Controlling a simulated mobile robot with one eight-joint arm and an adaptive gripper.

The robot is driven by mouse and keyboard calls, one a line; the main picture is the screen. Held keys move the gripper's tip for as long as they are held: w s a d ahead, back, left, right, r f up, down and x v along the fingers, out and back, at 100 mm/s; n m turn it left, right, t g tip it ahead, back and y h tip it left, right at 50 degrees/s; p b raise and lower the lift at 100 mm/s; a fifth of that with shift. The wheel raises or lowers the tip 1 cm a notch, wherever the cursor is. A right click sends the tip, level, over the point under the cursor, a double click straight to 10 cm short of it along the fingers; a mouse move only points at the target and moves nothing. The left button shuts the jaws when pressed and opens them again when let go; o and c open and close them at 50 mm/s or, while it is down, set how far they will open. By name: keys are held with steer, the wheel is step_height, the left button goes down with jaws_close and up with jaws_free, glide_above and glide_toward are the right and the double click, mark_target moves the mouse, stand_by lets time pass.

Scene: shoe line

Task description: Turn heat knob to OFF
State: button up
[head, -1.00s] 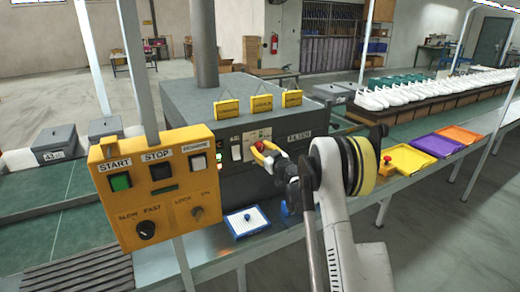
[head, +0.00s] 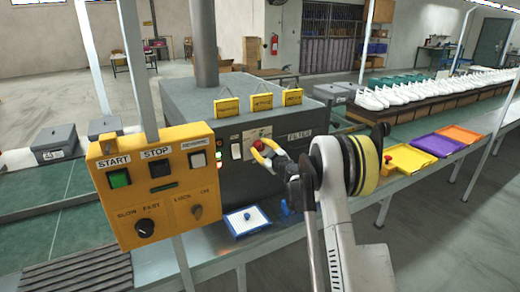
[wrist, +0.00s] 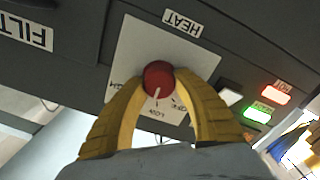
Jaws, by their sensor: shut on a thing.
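The red heat knob (wrist: 158,75) sits on a white plate (wrist: 138,45) on the dark oven front, under a HEAT label (wrist: 183,22) in the wrist view. My gripper (wrist: 160,82) is shut on it, with one yellow finger on each side. The white line on the knob points down the picture, toward the LOW mark (wrist: 158,112). Other marks around the knob are partly hidden by the fingers. In the head view the red knob (head: 262,144) shows between the yellow fingertips of my gripper (head: 262,149).
Lit red and green switches (wrist: 268,93) are near the knob. A yellow control box (head: 158,185) stands left of the oven (head: 240,100). A blue-rimmed white tray (head: 246,221) lies below my gripper. Yellow, purple and orange trays (head: 438,145) are at the right.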

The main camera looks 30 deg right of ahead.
steer(key=n+b, duration=0.1)
steer(key=n, duration=0.4)
steer(key=shift+n, duration=0.3)
steer(key=n, duration=0.5)
steer(key=shift+a+f+n+b, duration=0.1)
steer(key=shift+n+b, duration=0.2)
steer(key=shift+b, duration=0.05)
steer(key=o, duration=1.2)
steer(key=s, duration=1.2)
steer(key=shift+d, duration=0.2)
